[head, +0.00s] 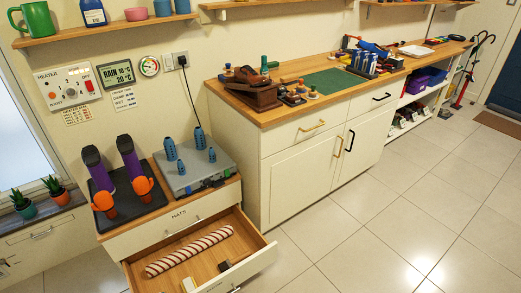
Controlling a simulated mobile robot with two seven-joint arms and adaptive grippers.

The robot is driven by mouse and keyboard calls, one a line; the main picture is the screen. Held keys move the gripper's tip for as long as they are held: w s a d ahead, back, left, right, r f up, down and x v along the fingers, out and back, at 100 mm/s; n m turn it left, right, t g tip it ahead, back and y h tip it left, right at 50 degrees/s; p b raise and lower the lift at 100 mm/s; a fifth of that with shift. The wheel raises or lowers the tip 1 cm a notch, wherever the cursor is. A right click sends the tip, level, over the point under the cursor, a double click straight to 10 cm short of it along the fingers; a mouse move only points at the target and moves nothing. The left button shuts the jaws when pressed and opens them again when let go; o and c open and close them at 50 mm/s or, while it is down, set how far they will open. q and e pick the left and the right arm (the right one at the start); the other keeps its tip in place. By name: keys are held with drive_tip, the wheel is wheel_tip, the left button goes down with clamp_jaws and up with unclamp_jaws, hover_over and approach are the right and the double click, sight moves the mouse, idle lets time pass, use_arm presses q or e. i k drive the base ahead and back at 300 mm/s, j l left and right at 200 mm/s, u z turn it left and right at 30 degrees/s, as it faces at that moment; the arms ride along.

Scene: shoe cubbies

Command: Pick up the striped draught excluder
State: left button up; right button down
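The striped draught excluder (190,250) is a long white roll with red diagonal stripes. In the head view it lies slanted inside the open drawer (262,256) of the low cabinet at the lower left, its right end farther back. The drawer front carries a handle at the bottom edge of the view. A small dark object (223,266) and a pale object (188,285) lie in front of the roll in the drawer. Neither of my grippers is in view.
On the low cabinet stand purple-and-orange boot-like items (130,160) on a black tray and a grey box (194,172) with blue pegs. A taller counter (300,100) stands to the right. The tiled floor (400,220) at right is clear.

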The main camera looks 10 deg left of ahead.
sight(154, 269)
drive_tip(key=u, duration=0.9)
